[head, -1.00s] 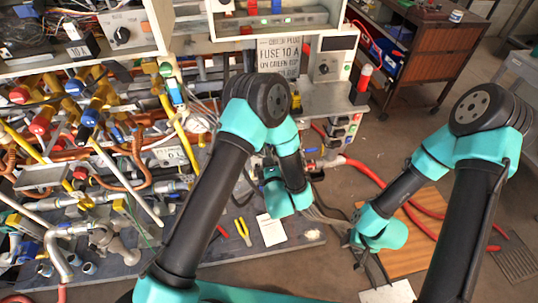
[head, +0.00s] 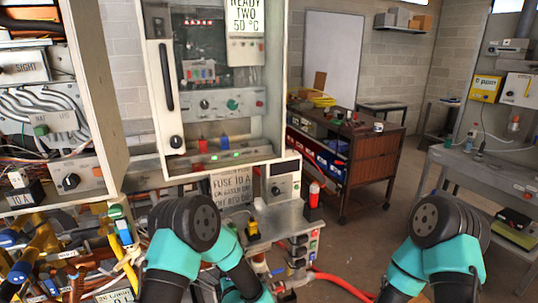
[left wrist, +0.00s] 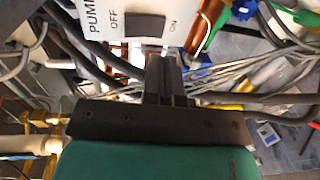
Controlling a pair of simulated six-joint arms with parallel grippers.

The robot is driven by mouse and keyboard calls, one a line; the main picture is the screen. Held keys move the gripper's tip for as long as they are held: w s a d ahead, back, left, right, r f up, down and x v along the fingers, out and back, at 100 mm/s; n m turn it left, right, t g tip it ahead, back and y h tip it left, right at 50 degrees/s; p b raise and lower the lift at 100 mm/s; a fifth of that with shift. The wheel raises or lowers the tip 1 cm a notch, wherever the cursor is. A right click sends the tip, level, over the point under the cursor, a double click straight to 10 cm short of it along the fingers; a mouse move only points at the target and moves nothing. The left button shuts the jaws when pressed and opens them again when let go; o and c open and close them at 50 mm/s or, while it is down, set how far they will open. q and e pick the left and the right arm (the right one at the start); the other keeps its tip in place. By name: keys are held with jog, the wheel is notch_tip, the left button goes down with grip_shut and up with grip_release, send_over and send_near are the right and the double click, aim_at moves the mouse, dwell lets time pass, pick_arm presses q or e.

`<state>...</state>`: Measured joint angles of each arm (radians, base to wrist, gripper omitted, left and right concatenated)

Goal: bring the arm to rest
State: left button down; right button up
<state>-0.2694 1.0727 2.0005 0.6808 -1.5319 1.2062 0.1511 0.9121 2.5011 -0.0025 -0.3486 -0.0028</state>
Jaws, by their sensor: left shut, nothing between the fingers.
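My left gripper (left wrist: 166,75) shows in the left wrist view with its dark fingers together and nothing between them. Its fingertips point at a white box marked PUMP (left wrist: 105,22) with a dark OFF/ON rocker switch (left wrist: 145,25). I cannot tell whether the tips touch the box. In the head view the upper links of both my arms rise from the bottom edge. Both grippers are out of that view.
The heater cabinet (head: 278,100) stands ahead, with a small control box (head: 283,184) below it. Pipes and cables crowd the left wrist view. A brown cart (head: 365,165) and a grey bench (head: 480,167) stand to the right, with bare floor between.

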pick_arm(q)
jog(key=shift+v, duration=2.5)
jog(key=shift+f, duration=0.1)
